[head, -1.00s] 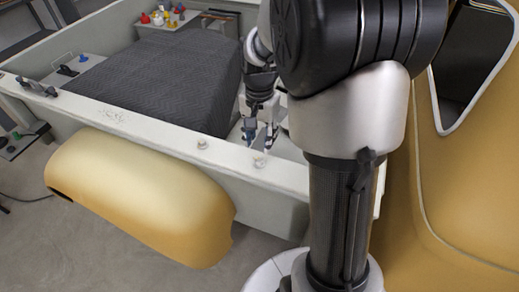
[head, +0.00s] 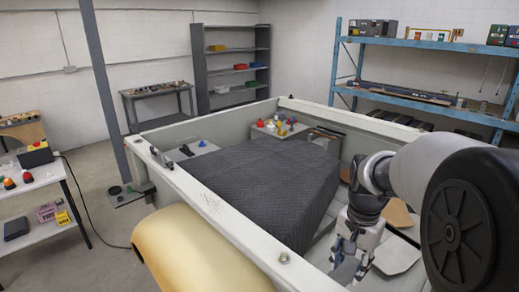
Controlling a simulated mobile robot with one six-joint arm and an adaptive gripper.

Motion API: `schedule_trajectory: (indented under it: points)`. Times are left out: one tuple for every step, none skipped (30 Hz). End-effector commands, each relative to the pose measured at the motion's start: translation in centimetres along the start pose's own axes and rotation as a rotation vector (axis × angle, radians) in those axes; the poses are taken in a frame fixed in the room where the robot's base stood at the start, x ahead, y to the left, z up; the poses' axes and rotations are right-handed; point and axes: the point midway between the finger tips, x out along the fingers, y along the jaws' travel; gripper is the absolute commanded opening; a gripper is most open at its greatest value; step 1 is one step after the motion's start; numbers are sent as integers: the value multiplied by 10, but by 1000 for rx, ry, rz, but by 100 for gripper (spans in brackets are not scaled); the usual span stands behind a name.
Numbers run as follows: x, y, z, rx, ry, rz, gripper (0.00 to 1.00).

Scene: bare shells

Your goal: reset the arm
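My gripper (head: 350,262) hangs pointing down at the right end of the grey-walled enclosure, on the inner side of its near wall (head: 225,222). Its two fingers look spread apart, with nothing visible between them. My arm comes in from the right edge of the head view and bends down to the gripper. A dark quilted block (head: 262,185) fills the middle of the enclosure, to the left of the gripper and apart from it.
Small coloured items (head: 278,127) stand on a ledge behind the block. A yellow curved shell (head: 195,255) hangs outside the near wall. A blue shelf (head: 420,45), a grey shelf (head: 235,70) and a white table (head: 45,205) stand around. Grey floor is open at left.

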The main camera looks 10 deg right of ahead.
Motion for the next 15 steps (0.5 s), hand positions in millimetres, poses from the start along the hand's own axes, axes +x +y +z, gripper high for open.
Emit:
schedule_trajectory:
  points:
    - [0, 1, 11, -39, 17, -13, 38]
    - [-2, 1, 19, -71, 29, -22, 38]
    - [-4, 4, 30, -118, 45, -34, 38]
    - [-5, 6, 41, -158, 60, -44, 38]
    - [-6, 8, 51, -201, 75, -54, 38]
    - [-6, 12, 66, -260, 96, -68, 38]
    - [-6, 16, 77, -305, 112, -77, 38]
    - [-5, 20, 88, -350, 128, -86, 38]
    - [-2, 25, 102, -408, 150, -99, 38]
    - [0, 30, 113, -452, 166, -107, 38]
    - [3, 34, 123, -496, 184, -116, 38]
    - [8, 40, 136, -554, 207, -128, 38]
    - [12, 45, 146, -596, 223, -135, 38]
    - [16, 50, 154, -636, 240, -143, 38]
    - [23, 56, 165, -688, 260, -151, 38]
